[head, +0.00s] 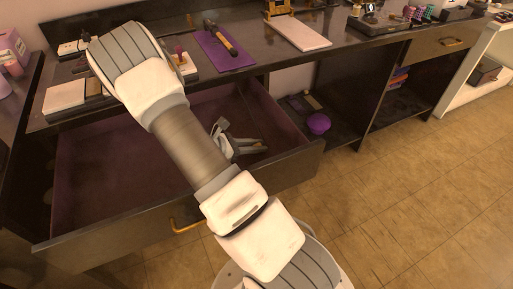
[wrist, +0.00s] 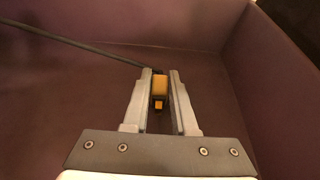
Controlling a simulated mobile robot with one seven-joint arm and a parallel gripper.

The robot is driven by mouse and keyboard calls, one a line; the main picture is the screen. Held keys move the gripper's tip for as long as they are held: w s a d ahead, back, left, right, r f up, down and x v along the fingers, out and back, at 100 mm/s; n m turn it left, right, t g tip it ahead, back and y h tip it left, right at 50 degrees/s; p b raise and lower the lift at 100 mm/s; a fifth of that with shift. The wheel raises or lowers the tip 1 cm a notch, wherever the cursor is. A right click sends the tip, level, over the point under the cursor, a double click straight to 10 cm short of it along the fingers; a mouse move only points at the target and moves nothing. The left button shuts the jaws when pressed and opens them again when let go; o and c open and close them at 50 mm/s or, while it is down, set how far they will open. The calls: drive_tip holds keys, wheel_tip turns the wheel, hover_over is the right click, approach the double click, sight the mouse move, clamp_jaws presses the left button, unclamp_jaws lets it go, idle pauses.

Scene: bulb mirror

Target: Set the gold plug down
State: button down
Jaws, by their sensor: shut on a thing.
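The gold plug (wrist: 160,88) is small and blocky, and it sits between the two fingers of my gripper (wrist: 160,76) in the wrist view. A thin dark cable (wrist: 75,44) runs from near the plug to the upper left. In the head view my gripper (head: 257,146) is inside the open drawer (head: 120,232), toward its right end. The drawer has a purple lining, which fills most of the wrist view. I cannot tell whether the plug touches the drawer floor. My arm hides part of the drawer in the head view.
The dark counter (head: 275,57) above holds a hammer (head: 221,38) on a purple mat (head: 214,57) and a pale board (head: 297,33). A purple bowl (head: 318,123) stands on a low shelf right of the drawer. The drawer's left part looks empty. The tiled floor at right is clear.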

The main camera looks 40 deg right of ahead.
drive_tip(key=shift+f, duration=0.1)
drive_tip(key=c, duration=0.7)
unclamp_jaws()
drive_tip(key=p+v, duration=0.2)
drive_tip(key=v, duration=0.9)
drive_tip(key=shift+a+p, duration=0.1)
drive_tip(key=shift+p, duration=0.25)
drive_tip(key=shift+w+a, duration=0.1)
drive_tip(key=shift+a, duration=0.2)
drive_tip(key=shift+a+r, duration=0.15)
drive_tip(key=shift+r, duration=0.3)
drive_tip(key=shift+s+a+r+m+t+y, duration=1.45)
drive_tip(key=shift+s+a+r+m+y, duration=0.95)
drive_tip(key=shift+r, duration=1.8)
drive_tip(key=shift+s+a+r+m+t+y, duration=1.7)
drive_tip(key=shift+s+r+m, duration=1.15)
drive_tip(key=shift+r, duration=1.35)
drive_tip(key=shift+s+a+r+m+t+y, duration=1.25)
drive_tip(key=shift+s+a+r+m+y, duration=1.35)
drive_tip(key=shift+r, duration=1.6)
